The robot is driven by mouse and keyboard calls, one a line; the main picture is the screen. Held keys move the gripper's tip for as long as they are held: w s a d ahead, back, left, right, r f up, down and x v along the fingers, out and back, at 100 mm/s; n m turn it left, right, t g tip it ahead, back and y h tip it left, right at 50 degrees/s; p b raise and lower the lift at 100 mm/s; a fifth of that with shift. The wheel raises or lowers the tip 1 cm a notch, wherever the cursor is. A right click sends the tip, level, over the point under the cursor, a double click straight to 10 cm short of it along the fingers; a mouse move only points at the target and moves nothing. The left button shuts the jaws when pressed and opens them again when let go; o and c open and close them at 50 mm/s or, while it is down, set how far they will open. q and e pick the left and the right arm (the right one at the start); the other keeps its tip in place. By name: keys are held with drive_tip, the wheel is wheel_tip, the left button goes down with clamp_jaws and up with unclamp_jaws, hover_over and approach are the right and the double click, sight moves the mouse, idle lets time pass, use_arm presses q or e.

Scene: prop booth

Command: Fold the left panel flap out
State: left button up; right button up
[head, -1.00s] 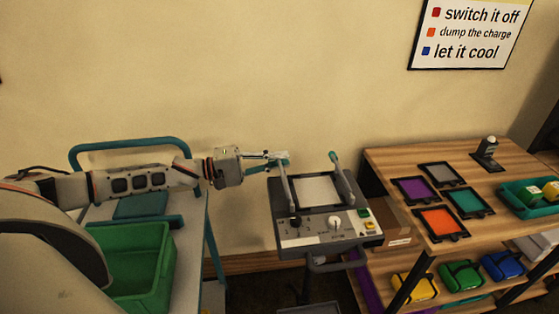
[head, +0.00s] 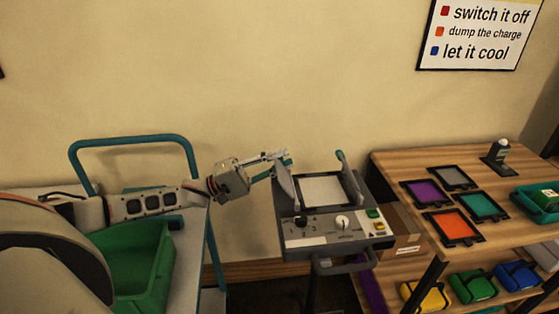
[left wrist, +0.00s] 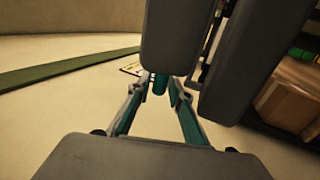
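A grey machine (head: 335,230) with a pale top plate (head: 322,190) stands on a column near the wall. Its left panel flap (head: 284,187) is raised and leans a little outward to the left. The right flap (head: 350,180) also stands up, with a teal knob (head: 340,155) at its tip. My left gripper (head: 285,158) is at the top of the left flap. In the left wrist view its fingers converge on either side of the flap's teal knob (left wrist: 160,84), and they look closed on it. My right gripper is out of view.
A wooden shelf (head: 400,163) with coloured panels and pouches stands close on the right, a cardboard box (head: 402,235) beside the machine. A trolley with a teal rail (head: 130,142) and a green bin (head: 135,265) is at left. The wall is behind.

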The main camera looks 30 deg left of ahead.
use_arm(q)
drive_tip(key=v, duration=0.7)
drive_tip(key=shift+s+a, duration=0.2)
drive_tip(key=shift+a, duration=0.05)
